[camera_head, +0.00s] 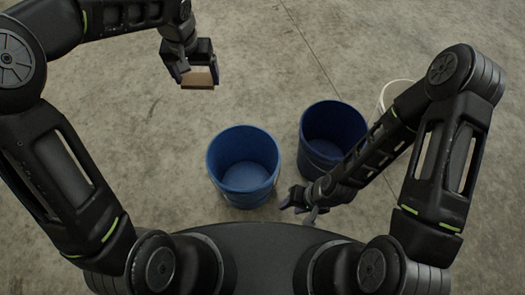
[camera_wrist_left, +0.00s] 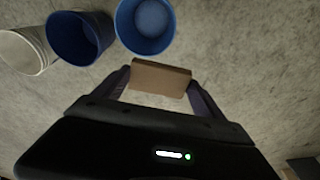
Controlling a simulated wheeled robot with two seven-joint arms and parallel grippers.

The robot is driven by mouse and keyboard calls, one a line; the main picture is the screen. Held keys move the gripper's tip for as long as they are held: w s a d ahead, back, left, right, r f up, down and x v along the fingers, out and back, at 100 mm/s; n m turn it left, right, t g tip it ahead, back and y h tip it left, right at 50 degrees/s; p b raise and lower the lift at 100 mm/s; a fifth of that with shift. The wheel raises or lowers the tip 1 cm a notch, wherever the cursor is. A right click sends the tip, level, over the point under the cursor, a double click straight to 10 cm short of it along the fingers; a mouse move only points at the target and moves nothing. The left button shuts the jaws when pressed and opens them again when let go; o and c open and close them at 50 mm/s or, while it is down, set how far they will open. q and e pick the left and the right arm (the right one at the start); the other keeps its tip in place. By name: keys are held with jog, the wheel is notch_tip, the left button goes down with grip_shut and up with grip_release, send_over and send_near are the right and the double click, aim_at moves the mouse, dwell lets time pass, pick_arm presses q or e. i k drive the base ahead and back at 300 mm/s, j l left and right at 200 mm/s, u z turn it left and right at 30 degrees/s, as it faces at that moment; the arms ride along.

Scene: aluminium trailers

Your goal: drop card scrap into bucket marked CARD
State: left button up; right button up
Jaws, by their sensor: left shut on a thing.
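My left gripper (camera_head: 197,76) is shut on the card scrap (camera_head: 198,80), a small flat brown piece, and holds it above the floor, beyond and to the left of the buckets. The scrap also shows between the fingers in the left wrist view (camera_wrist_left: 160,78). A lighter blue bucket (camera_head: 243,172) stands nearest the scrap, and a dark blue bucket (camera_head: 333,134) stands to its right. A white bucket (camera_head: 397,92) is partly hidden behind my right arm. No CARD marking can be read on any bucket. My right gripper (camera_head: 300,203) hangs low between the blue buckets and my base; its jaw opening is unclear.
All three buckets are open-topped, and the two blue ones look empty. The concrete floor (camera_head: 120,130) is clear around the scrap and left of the buckets. A dark object (camera_wrist_left: 304,167) shows at the lower right corner of the left wrist view.

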aim_at(243, 183)
jog(key=i+l, duration=0.1)
jog(key=l, duration=0.35)
jog(key=i+l, duration=0.1)
jog(key=l, duration=0.35)
jog(key=i+l+u, duration=0.1)
jog(key=l, duration=0.35)
